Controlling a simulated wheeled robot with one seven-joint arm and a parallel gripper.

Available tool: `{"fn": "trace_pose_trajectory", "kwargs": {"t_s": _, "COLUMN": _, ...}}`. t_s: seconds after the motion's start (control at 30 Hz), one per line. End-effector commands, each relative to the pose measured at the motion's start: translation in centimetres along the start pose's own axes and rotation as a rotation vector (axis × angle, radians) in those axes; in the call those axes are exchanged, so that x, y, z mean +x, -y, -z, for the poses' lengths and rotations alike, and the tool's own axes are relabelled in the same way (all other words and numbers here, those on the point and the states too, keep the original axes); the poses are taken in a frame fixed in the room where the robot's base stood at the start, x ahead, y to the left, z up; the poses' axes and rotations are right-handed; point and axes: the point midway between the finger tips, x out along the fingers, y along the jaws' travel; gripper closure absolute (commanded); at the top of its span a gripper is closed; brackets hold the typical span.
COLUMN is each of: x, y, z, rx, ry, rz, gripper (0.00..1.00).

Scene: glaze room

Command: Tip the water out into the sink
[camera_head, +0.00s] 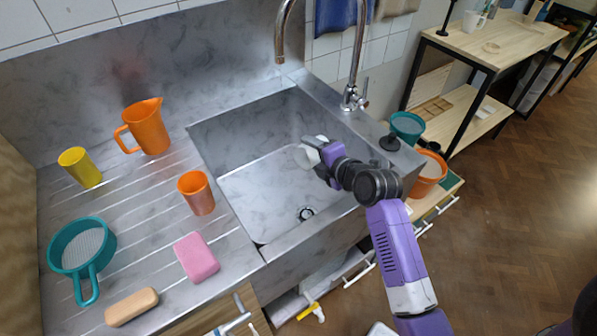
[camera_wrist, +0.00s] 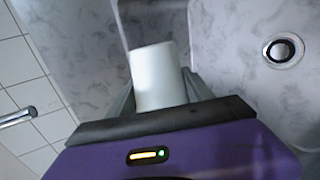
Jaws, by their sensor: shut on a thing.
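My gripper (camera_head: 325,153) is shut on a white cup (camera_head: 308,152) and holds it over the grey sink (camera_head: 255,190). In the wrist view the cup (camera_wrist: 157,76) sits between the two fingers of my gripper (camera_wrist: 160,93), with its plain side showing. The cup looks tilted over in the head view. Its inside is hidden, and I see no water in it or running from it. The sink's drain (camera_head: 305,213) lies below and nearer the front; it also shows at the upper right of the wrist view (camera_wrist: 284,50).
The curved tap (camera_head: 354,70) rises behind the sink on the right. The drainboard at left holds an orange jug (camera_head: 148,127), an orange cup (camera_head: 197,193), a yellow cup (camera_head: 80,168), a teal sieve (camera_head: 82,247), a pink sponge (camera_head: 196,257) and a tan block (camera_head: 131,307).

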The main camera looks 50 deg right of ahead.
Motion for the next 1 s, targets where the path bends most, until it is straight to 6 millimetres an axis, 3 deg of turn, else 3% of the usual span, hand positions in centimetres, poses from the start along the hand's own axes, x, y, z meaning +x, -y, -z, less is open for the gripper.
{"fn": "trace_pose_trajectory", "kwargs": {"t_s": 0.3, "x": 0.3, "y": -0.4, "z": -2.4, "rx": 0.277, "ry": -0.122, "rz": 0.038, "gripper": 0.81}}
{"fn": "trace_pose_trajectory", "kwargs": {"t_s": 0.4, "x": 0.8, "y": 0.9, "z": -2.6, "rx": 0.404, "ry": -0.182, "rz": 0.06, "gripper": 0.81}}
{"fn": "trace_pose_trajectory", "kwargs": {"t_s": 0.6, "x": 0.1, "y": -1.0, "z": -3.1, "rx": 0.678, "ry": -0.308, "rz": 0.1, "gripper": 0.81}}
{"fn": "trace_pose_trajectory", "kwargs": {"t_s": 0.8, "x": -1.1, "y": -3.6, "z": -3.7, "rx": 0.83, "ry": -0.379, "rz": 0.123, "gripper": 0.81}}
{"fn": "trace_pose_trajectory", "kwargs": {"t_s": 1.0, "x": -0.9, "y": -4.1, "z": -6.2, "rx": 1.056, "ry": -0.481, "rz": 0.155, "gripper": 0.81}}
